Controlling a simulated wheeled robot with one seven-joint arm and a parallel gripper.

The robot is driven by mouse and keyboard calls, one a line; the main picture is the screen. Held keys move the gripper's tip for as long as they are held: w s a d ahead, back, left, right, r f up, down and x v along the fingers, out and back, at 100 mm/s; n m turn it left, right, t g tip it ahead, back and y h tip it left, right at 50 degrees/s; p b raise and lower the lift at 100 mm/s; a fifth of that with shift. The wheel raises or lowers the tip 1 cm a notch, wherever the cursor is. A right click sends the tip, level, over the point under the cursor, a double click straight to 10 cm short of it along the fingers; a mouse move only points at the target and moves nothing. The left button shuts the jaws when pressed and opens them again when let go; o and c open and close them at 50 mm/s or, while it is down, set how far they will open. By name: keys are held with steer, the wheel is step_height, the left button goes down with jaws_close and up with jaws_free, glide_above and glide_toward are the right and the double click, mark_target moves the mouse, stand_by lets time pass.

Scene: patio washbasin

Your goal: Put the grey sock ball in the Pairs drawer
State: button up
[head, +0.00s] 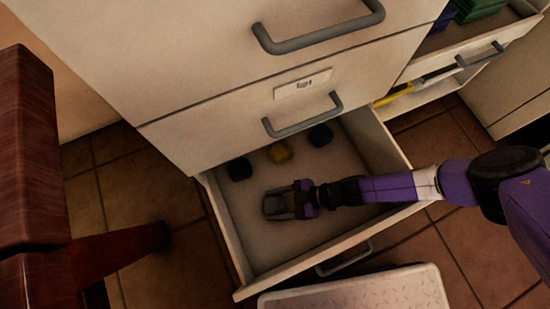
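A drawer (237,258) stands pulled out low in the white cabinet, its light floor showing. My gripper (277,207) reaches into it from the right and is low over the drawer floor, left of the middle. A grey rounded shape, which looks like the grey sock ball (277,206), is between the dark fingers. I cannot tell whether the fingers press on it or whether it touches the floor. No readable Pairs label shows.
Closed drawer fronts with a grey handle (303,116) and a small label (303,84) rise above. Another open drawer (511,34) at the upper right holds green and blue things. A pale patterned board (355,291) is in front. Dark red wooden furniture (28,160) stands at left.

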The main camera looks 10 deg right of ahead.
mark_target(280, 204)
steer(key=o, duration=0.3)
steer(key=shift+d+r, duration=0.25)
steer(key=shift+r, duration=0.1)
steer(key=p+v, duration=0.3)
steer(key=v, duration=0.4)
steer(key=shift+f, duration=0.1)
